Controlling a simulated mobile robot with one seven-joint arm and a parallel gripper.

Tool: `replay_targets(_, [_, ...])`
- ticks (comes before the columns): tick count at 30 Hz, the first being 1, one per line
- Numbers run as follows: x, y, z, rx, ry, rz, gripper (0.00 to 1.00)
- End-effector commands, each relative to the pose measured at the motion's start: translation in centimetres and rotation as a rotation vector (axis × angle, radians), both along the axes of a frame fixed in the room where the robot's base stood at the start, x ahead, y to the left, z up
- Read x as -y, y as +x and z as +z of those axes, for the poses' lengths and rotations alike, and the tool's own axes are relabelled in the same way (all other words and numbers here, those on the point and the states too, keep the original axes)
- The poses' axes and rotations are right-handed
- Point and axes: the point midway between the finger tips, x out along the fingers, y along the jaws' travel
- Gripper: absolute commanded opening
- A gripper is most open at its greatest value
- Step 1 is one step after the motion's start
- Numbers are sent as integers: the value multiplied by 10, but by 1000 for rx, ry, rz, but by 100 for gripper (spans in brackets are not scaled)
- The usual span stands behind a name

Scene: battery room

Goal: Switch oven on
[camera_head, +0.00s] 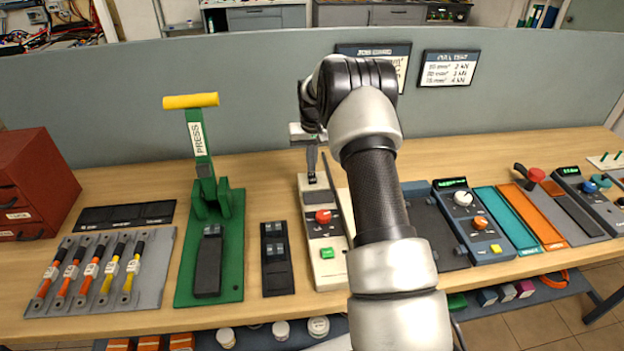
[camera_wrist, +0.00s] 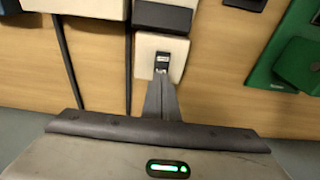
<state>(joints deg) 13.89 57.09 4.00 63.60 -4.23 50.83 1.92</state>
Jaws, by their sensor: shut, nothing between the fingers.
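A long cream bench unit (camera_head: 330,270) with a red knob (camera_head: 323,216) and a green button (camera_head: 327,253) stands mid-table. No oven label is readable on it. My gripper (camera_head: 312,178) is over its far end, pointing down with fingers shut and empty. In the wrist view the shut fingers (camera_wrist: 162,88) reach toward a small dark switch (camera_wrist: 162,62) on a cream block (camera_wrist: 150,44). The tips overlap the block's near edge in the picture, just short of the switch; contact cannot be told. The switch's setting is too small to read.
A green press (camera_head: 212,230) with a yellow handle stands to the left, beside a small black block (camera_head: 277,258). A grey-blue control unit (camera_head: 474,222) stands to the right. A grey partition (camera_head: 250,80) closes off the table's back. My arm hides part of the middle.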

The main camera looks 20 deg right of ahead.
Motion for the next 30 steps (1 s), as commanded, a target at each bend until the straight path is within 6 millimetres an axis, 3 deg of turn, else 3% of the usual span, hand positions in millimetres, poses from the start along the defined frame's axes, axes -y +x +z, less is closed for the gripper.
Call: replay_targets(30, [0, 0, -16, -1, 0, 0, 0])
